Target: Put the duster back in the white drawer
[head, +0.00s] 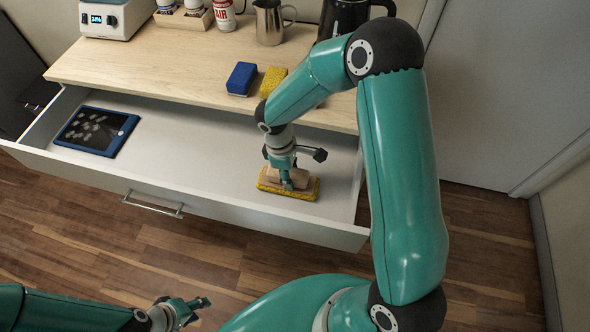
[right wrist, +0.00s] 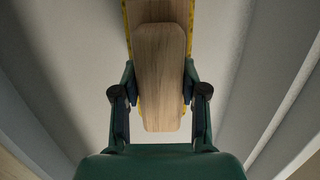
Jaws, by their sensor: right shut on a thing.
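The white drawer (head: 215,178) is pulled open below the wooden counter in the head view. The duster (head: 312,191), a wooden block handle with a yellow edge, is inside the drawer outline at its right part. My right gripper (head: 287,183) is shut on the duster's wooden handle. In the right wrist view the fingers (right wrist: 160,112) sit on both sides of the handle, and the duster (right wrist: 158,60) points away from me. I cannot tell whether the duster touches the drawer floor. My left gripper (head: 186,308) is low in front of the drawer, away from it, and looks empty with fingers apart.
A blue-framed tablet-like item (head: 97,131) lies in the drawer's left part. On the counter (head: 160,68) are a blue sponge (head: 241,78), a yellow sponge (head: 272,81), a metal pitcher (head: 270,22), a dark kettle (head: 340,15) and a scale (head: 112,17). The drawer's middle is clear.

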